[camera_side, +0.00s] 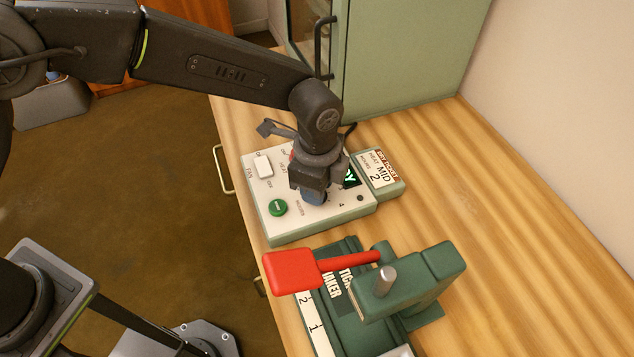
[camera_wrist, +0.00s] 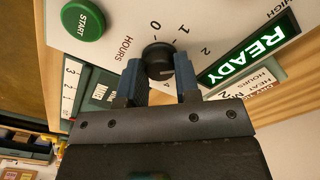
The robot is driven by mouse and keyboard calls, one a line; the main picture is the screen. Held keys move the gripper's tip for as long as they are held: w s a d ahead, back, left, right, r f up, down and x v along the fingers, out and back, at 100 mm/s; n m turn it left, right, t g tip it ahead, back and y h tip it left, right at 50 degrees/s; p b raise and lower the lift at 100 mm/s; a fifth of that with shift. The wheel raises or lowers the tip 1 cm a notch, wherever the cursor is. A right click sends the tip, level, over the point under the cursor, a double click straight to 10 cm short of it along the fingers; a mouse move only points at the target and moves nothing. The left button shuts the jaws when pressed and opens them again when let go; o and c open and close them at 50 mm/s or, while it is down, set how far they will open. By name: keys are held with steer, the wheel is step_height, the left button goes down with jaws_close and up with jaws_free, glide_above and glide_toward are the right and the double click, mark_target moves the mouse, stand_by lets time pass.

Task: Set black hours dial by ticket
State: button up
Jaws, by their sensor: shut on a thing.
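The black hours dial (camera_wrist: 157,57) sits on the white control panel (camera_wrist: 215,22) beside the word HOURS. The numbers 0, 1 and 2 show around it, and a 4 shows between the fingers. My gripper (camera_wrist: 160,78) has its blue fingers on both sides of the dial, shut on it. Where the dial points is not clear. In the side view my gripper (camera_side: 313,198) hides the dial. The ticket (camera_side: 380,170) in the holder right of the panel reads HEAT MID, HOURS 2.
A green START button (camera_side: 278,207) and a white fan switch (camera_side: 263,166) are on the panel. A lit READY sign (camera_wrist: 248,50) is beside the dial. A green ticket maker (camera_side: 410,285) with a red lever (camera_side: 292,271) stands in front. A green cabinet (camera_side: 405,60) stands behind. Bare table lies to the right.

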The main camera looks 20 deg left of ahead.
stand_by(0.3)
steer(key=o, duration=0.9)
steer(key=shift+o, duration=0.2)
step_height(320, 180, up, 14)
steer(key=shift+f, duration=0.1)
